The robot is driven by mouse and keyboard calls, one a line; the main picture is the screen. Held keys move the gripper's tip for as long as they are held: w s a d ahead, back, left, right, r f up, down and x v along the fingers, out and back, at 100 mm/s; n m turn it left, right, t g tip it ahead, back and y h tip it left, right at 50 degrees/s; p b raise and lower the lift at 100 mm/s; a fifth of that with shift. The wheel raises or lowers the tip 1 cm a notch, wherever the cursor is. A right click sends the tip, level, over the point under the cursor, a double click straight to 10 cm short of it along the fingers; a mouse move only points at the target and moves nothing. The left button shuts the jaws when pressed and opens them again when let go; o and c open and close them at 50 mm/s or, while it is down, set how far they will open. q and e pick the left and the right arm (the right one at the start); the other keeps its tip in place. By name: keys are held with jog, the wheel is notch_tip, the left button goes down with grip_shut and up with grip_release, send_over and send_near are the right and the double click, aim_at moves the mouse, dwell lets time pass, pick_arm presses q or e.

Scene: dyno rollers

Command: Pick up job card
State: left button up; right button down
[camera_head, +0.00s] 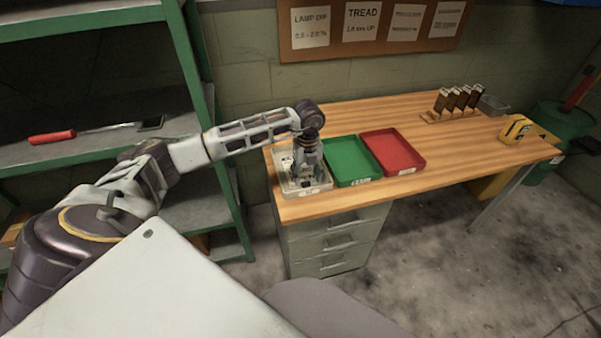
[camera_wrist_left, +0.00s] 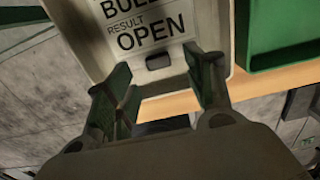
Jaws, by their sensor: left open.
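The job card (camera_wrist_left: 138,22) lies in a pale grey tray at the bench's left front corner. In the left wrist view it is white with black print, and "RESULT OPEN" can be read; its upper part is out of the picture. The pale tray (camera_head: 320,187) shows in the head view, mostly behind my gripper. My left gripper (camera_head: 307,170) points down over this tray. In the left wrist view its two fingers (camera_wrist_left: 163,92) are apart with nothing between them, near the card's lower edge. A small dark block (camera_wrist_left: 158,61) sits at that edge. My right gripper is not in view.
A green tray (camera_head: 351,181) stands right beside the pale tray, then a red tray (camera_head: 418,163). Several dark upright pieces in a wooden rack (camera_head: 450,117) and a yellow tool (camera_head: 517,130) are farther right. Green shelving (camera_head: 193,70) stands left of the bench. The bench middle is clear.

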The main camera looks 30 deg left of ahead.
aim_at(306, 183)
pick_arm(q)
jog(key=shift+a+f, duration=0.1)
jog(key=shift+f, duration=1.55)
jog(key=shift+c, duration=0.2)
jog(key=c, duration=1)
jog(key=shift+c, duration=0.2)
notch_tip(306, 183, up, 10)
